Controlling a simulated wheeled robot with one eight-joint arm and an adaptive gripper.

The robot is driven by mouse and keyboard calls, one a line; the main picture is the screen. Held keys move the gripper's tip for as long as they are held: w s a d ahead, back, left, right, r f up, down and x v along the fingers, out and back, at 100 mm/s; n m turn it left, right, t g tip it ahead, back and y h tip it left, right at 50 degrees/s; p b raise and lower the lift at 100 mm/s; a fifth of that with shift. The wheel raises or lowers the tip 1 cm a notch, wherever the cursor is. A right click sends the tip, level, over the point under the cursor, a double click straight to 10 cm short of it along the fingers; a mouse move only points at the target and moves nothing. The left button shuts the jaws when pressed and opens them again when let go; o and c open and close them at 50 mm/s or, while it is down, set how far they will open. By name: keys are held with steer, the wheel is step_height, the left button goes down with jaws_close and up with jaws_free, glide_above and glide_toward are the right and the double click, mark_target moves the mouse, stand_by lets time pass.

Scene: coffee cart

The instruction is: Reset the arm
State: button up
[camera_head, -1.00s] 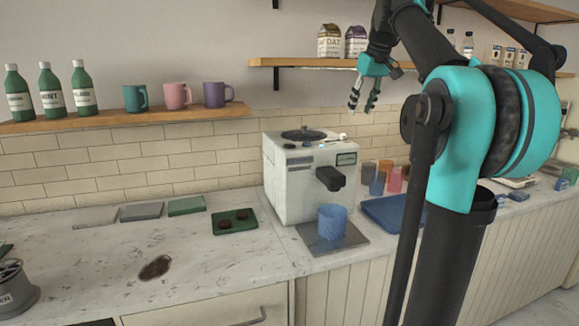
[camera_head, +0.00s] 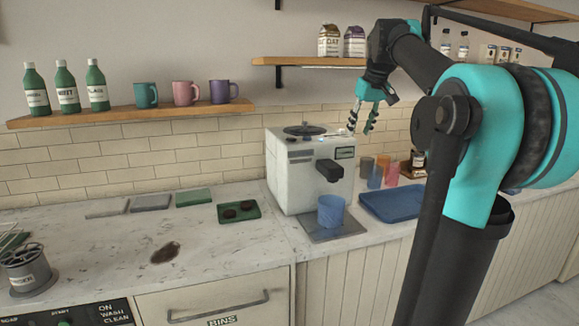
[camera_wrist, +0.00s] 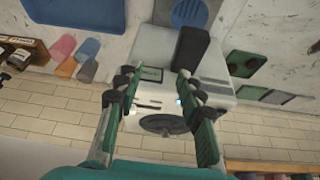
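My gripper (camera_head: 361,118) hangs above and to the right of the white coffee machine (camera_head: 288,176), with its fingers pointing down and apart. In the wrist view my gripper (camera_wrist: 160,95) is open, with nothing between its two green fingers. The coffee machine (camera_wrist: 160,124) shows beyond the fingers there. My arm fills the right side of the head view.
A blue cup (camera_head: 331,211) stands on a grey mat (camera_head: 347,228) before the machine. A blue tray (camera_head: 396,204) lies to its right. A shelf (camera_head: 180,110) holds bottles and mugs. A dark spill (camera_head: 165,252) marks the counter.

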steer(key=s+a+f, duration=0.1)
steer(key=s+f, duration=0.2)
steer(key=f, duration=1)
steer(key=s+f+m, duration=0.1)
steer(key=s+f, duration=1.1)
steer(key=f, duration=0.3)
steer(key=s+a+f+m+h, duration=0.1)
steer(key=s+f+m, duration=0.1)
steer(key=s+f, duration=1)
step_height(320, 180, down, 3)
steer(key=shift+s+a+f, duration=0.15)
steer(key=shift+s+a, duration=0.1)
